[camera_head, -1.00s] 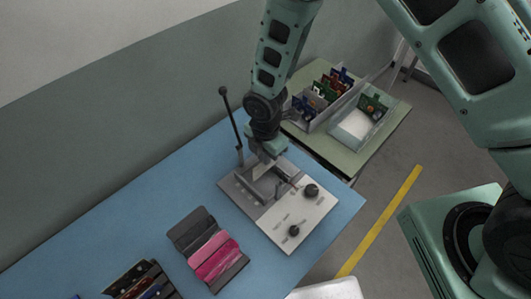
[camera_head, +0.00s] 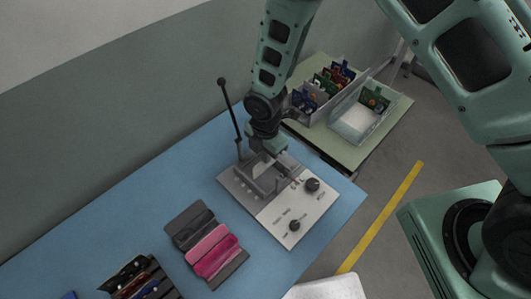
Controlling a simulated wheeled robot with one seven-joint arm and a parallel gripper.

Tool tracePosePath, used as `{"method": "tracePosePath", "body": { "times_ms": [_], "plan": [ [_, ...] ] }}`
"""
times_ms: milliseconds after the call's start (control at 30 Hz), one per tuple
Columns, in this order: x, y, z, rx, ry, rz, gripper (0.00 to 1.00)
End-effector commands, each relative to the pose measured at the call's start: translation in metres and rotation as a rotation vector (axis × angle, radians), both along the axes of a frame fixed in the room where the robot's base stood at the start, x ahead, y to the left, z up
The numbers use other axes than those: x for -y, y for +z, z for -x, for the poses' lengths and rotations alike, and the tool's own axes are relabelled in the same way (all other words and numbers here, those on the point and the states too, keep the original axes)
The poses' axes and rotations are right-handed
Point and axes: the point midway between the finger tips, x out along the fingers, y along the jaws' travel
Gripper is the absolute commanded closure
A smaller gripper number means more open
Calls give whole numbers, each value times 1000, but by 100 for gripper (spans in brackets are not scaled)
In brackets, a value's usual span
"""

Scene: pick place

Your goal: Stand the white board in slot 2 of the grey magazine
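My gripper (camera_head: 268,158) points down over the grey clamp part of a test fixture (camera_head: 262,185) on the blue table. Its fingertips are small and partly hidden by my wrist and the fixture, so I cannot tell whether it is open or shut. I cannot make out the white board clearly there. A grey magazine (camera_head: 346,86) stands on the green table at the back, holding several upright blue, green, red and white-edged boards. Its slot numbers are not readable.
A pale open tray (camera_head: 347,128) with a green board stands right of the magazine. A black lever (camera_head: 229,108) rises beside the fixture. A dark holder with pink pieces (camera_head: 212,252) and a dark rack (camera_head: 143,281) lie at the front left.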

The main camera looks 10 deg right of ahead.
Motion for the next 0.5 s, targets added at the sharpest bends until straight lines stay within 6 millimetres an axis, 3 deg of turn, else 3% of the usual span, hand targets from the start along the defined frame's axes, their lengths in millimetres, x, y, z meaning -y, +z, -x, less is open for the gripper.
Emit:
{"method": "tracePosePath", "body": {
  "times_ms": [500],
  "plan": [
    [0, -9, 0, 0, 1, 0, 100]
  ]
}}
